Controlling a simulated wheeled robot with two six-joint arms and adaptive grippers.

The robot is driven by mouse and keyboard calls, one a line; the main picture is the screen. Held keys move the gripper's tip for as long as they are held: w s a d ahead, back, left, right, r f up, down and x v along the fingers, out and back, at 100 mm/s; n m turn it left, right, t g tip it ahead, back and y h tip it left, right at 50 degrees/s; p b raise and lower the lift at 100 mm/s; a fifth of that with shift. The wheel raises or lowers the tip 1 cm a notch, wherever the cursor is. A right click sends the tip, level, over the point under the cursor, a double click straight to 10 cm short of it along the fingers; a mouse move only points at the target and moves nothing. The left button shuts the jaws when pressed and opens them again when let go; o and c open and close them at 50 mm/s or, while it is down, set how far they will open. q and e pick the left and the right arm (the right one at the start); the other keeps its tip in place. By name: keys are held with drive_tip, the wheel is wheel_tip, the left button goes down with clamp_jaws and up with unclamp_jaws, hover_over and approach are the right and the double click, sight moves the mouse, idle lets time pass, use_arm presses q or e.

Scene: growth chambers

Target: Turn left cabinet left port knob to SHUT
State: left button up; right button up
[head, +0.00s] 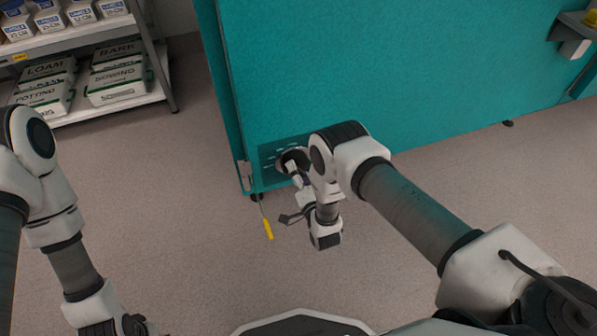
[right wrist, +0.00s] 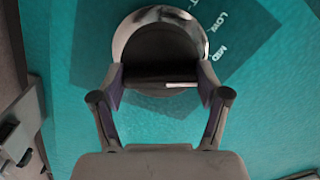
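The left port knob is a dark round knob with a metallic ring, low on the teal cabinet (head: 400,70). The knob shows in the right wrist view (right wrist: 160,45), with a white pointer mark toward the picture's right, below the MID label. LOW and a cut-off label ending in T stand above MID on the dark label plate (head: 268,155). My right gripper (right wrist: 160,82) has one finger on each side of the knob, and the knob's dark body fills the gap. In the head view my right wrist hides part of the knob. My left gripper (head: 120,327) is mostly cut off at the bottom left.
A shelf rack (head: 110,102) with bags and small boxes stands at the back left. The floor (head: 180,220) between my arms is otherwise clear.

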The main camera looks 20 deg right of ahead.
drive_tip(key=shift+w+r+n, duration=0.15)
drive_tip(key=shift+n, duration=0.25)
drive_tip(key=shift+r+n+p, duration=0.1)
drive_tip(key=shift+n+p, duration=0.25)
drive_tip(key=shift+n, duration=0.55)
drive_tip(key=n, duration=0.2)
drive_tip(key=shift+w+d+n+p, duration=0.1)
drive_tip(key=shift+n+p, duration=0.2)
drive_tip(key=n, duration=0.3)
drive_tip(key=shift+n, duration=0.3)
drive_tip(key=shift+o, duration=0.2)
drive_tip(key=shift+n+p, duration=0.35)
drive_tip(key=shift+n, duration=1.15)
drive_tip(key=o, duration=1.1)
drive_tip(key=shift+w, duration=0.1)
drive_tip(key=shift+f, duration=0.2)
